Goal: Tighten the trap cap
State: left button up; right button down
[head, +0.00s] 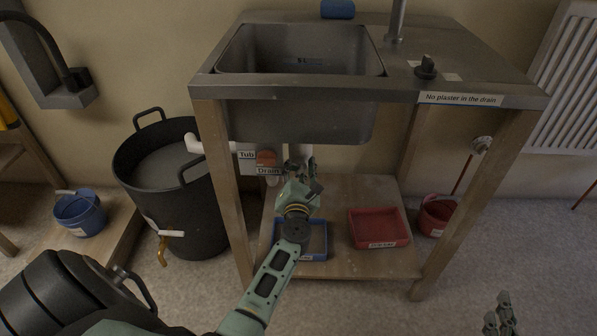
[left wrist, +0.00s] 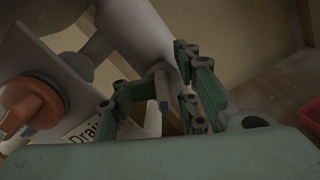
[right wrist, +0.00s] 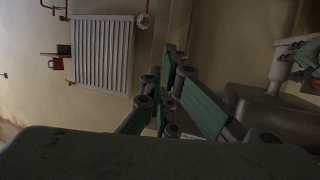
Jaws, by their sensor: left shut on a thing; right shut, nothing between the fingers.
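The white trap (head: 300,151) hangs under the steel sink, mostly hidden behind my left gripper (head: 302,172) in the head view. In the left wrist view the white trap body (left wrist: 140,38) fills the upper middle. A narrow grey tab (left wrist: 162,88), which looks like part of the trap cap, sticks out from it. My left gripper (left wrist: 162,100) is shut on this tab, one finger on each side. The rest of the cap is hard to make out. My right gripper (head: 503,306) is shut and empty at the bottom right, well away from the sink; it also shows in the right wrist view (right wrist: 165,85).
An orange valve handle (left wrist: 32,105) and the Drain label (head: 269,171) are close left of my left gripper. A blue tray (head: 320,252) and a red tray (head: 381,243) stand on the shelf below. Wooden legs (head: 221,190) frame the space. A black tub (head: 195,215) stands left.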

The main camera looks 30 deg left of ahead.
pick_arm(q)
jog(key=m, duration=0.1)
jog(key=m+p, duration=0.2)
jog(key=m, duration=0.1)
jog(key=shift+s+d+f, duration=0.1)
jog(key=shift+d+f, duration=0.05)
jog(key=shift+f, duration=0.1)
jog(key=shift+c, duration=0.3)
jog(key=m+p, duration=0.1)
jog(key=m, duration=0.1)
jog(key=m+p, duration=0.1)
jog(key=m, duration=0.1)
jog(key=shift+d+f, duration=0.15)
pick_arm(e)
jog(key=s+d+f+g+h, duration=0.1)
jog(key=s+d+f+g, duration=0.2)
jog(key=s+f+g, duration=0.2)
jog(key=s+d+f+g+h, duration=0.1)
jog(key=s+d+f+g, duration=0.2)
jog(key=s, duration=0.9)
notch_tip(320, 180, down, 4)
jog(key=g, duration=0.2)
jog(key=shift+m+g+h, duration=0.3)
jog(key=shift+g+h, duration=0.1)
